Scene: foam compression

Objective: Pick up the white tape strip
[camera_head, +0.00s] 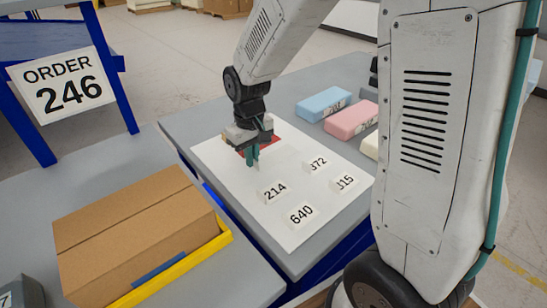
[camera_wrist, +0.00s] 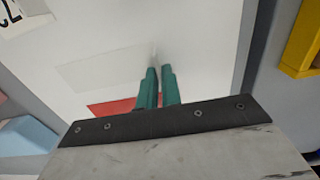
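A faint off-white rectangle lies flat on the white sheet (camera_wrist: 205,25) in the wrist view, left of the fingertips; it looks like the white tape strip (camera_wrist: 100,68). I cannot make it out clearly in the head view. My gripper (camera_wrist: 160,70) has two green fingers, close together with a narrow gap and nothing visible between them. In the head view my gripper (camera_head: 253,156) points down over the sheet's left part. A red patch (camera_wrist: 108,106) shows beside the fingers, partly hidden by the gripper body.
A blue block (camera_head: 322,104) and a pink block (camera_head: 350,119) lie behind. A cardboard box (camera_head: 135,230) in a yellow-edged tray stands at the left.

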